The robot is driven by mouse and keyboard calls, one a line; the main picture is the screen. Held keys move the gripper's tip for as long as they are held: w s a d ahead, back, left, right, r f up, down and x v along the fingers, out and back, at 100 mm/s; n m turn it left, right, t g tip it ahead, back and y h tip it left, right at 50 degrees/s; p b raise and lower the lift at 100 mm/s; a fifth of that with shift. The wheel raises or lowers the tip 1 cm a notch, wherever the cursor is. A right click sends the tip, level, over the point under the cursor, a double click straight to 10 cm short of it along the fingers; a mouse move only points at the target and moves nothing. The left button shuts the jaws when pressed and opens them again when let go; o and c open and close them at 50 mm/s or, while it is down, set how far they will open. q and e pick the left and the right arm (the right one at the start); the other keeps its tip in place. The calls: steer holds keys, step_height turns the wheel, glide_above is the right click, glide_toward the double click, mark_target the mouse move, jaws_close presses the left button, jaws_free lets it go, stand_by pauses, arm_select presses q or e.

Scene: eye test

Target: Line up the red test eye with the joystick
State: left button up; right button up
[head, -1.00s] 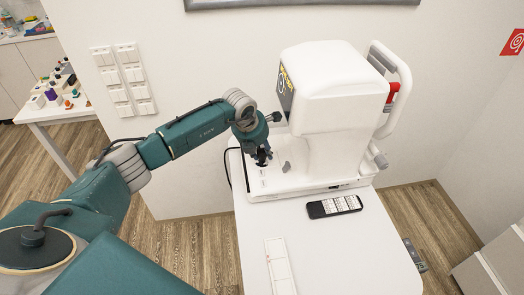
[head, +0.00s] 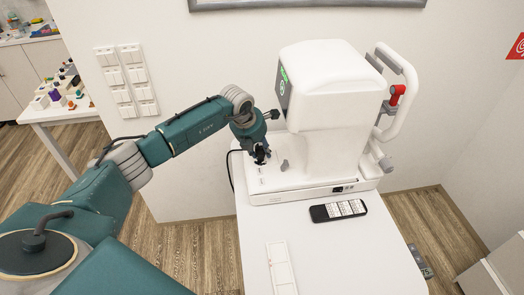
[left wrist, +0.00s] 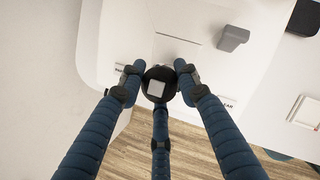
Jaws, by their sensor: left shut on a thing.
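The red test eye (head: 397,95) sits on the white head-and-chin rest (head: 408,70), at the right side of the white eye-test machine (head: 335,85). My left gripper (head: 261,156) is at the left end of the machine's base. In the left wrist view its three fingers (left wrist: 158,84) are closed around the black joystick (left wrist: 154,72), which has a pale square on top. The machine's small screen (head: 284,82) faces left and shows green at its top; it is too oblique to read. My right gripper is not in view.
A grey knob (head: 285,165) stands on the base beside the joystick. A black device with white labels (head: 338,210) and a white strip (head: 281,268) lie on the white table (head: 340,262). The table's front middle is clear. A wall is close behind.

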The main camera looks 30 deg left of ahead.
arm_select(q)
steer(key=shift+w+r, duration=0.15)
steer(key=shift+r, duration=0.1)
steer(key=o, duration=1)
steer(key=shift+c, duration=0.2)
steer(key=shift+o, duration=1.3)
steer(key=shift+s, duration=0.2)
steer(key=v, duration=1.2)
steer(key=shift+f, duration=0.1)
